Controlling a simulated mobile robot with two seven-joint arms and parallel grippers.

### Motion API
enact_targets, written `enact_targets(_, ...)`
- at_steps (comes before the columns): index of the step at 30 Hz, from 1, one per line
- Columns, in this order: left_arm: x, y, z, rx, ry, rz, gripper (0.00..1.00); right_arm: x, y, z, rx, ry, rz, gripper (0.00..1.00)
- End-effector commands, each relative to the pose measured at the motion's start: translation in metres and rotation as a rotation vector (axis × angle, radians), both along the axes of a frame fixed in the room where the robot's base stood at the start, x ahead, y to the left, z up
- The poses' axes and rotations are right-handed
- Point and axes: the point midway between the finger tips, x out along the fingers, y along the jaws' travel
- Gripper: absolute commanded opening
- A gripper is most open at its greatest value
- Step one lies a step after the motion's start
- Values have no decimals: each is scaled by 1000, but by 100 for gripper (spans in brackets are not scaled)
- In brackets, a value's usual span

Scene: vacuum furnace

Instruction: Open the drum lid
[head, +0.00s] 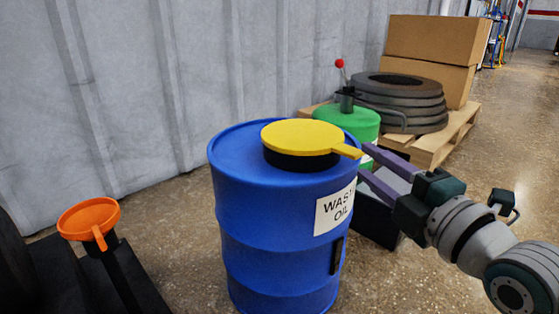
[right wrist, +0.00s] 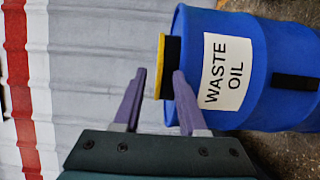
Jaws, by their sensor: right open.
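The blue drum (head: 275,230) stands upright on the floor, with a white "WASTE OIL" label (head: 335,208). Its yellow lid (head: 298,136) lies flat and closed on a black neck (head: 300,160), with a tab (head: 350,152) pointing right. My right gripper (head: 364,162) is open and empty, its purple fingers at the tab, one higher and one lower. In the right wrist view the yellow lid (right wrist: 163,65) shows edge-on between the fingertips (right wrist: 160,74). I cannot tell whether they touch the tab. The drum also shows there (right wrist: 275,60). My left gripper is out of view.
A green can (head: 348,122) stands behind the drum. Further back are a pallet (head: 455,140) with dark coiled rings (head: 400,100) and cardboard boxes (head: 435,40). An orange funnel (head: 88,216) is at the left. A grey wall runs behind; floor at the front right is partly clear.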

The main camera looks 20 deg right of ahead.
Motion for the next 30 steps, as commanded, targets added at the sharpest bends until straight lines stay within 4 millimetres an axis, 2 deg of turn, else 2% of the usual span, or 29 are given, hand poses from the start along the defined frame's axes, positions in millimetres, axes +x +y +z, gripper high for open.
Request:
enact_targets(1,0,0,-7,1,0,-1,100,6,0,-3,1,-3,0,41)
enact_targets(4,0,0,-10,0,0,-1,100,13,0,-1,0,0,0,41)
enact_targets(13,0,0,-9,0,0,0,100,14,0,0,0,2,1,40)
enact_targets(24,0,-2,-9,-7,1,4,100,14,0,0,1,2,1,0)
enact_targets(30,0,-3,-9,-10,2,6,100,14,0,0,1,2,1,0)
